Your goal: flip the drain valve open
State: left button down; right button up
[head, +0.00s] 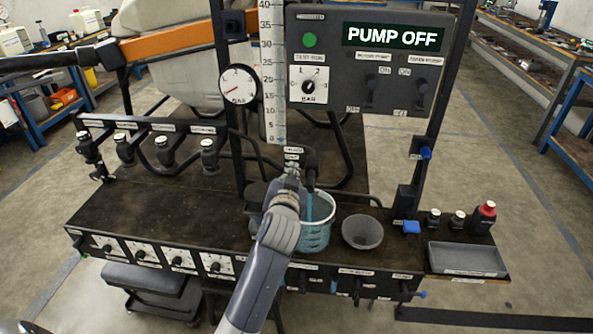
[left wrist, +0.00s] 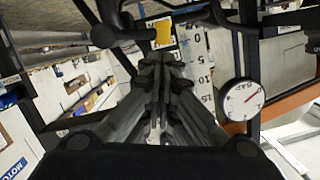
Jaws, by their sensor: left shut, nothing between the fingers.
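The drain valve (head: 310,160) is a dark fitting below the foot of the white scale strip, with a small label beside it. In the left wrist view a yellow tab (left wrist: 163,32) shows just beyond my fingertips, on a dark pipe fitting. My left gripper (head: 291,178) is shut and empty, close in front of the valve; I cannot tell whether it touches. The fingers also show in the left wrist view (left wrist: 162,62). A blue streak (head: 309,208) runs below the valve into a clear graduated bucket (head: 316,240). My gripper and arm hide part of the valve and bucket.
The control panel (head: 372,60) reads PUMP OFF. A round gauge (head: 238,86) hangs left of the scale strip (head: 272,70). The bench (head: 150,215) is clear at left.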

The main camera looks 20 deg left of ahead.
pick_arm(q)
jog(key=shift+s+a+f+n+h, duration=0.1)
jog(key=shift+a+f+n+h, duration=0.25)
jog(key=shift+n, duration=0.35)
pick_arm(e)
jog(key=shift+r, duration=0.25)
pick_arm(q)
jog(key=shift+a+f, duration=0.1)
jog(key=shift+p, duration=0.3)
pick_arm(e)
jog(key=shift+r, duration=0.1)
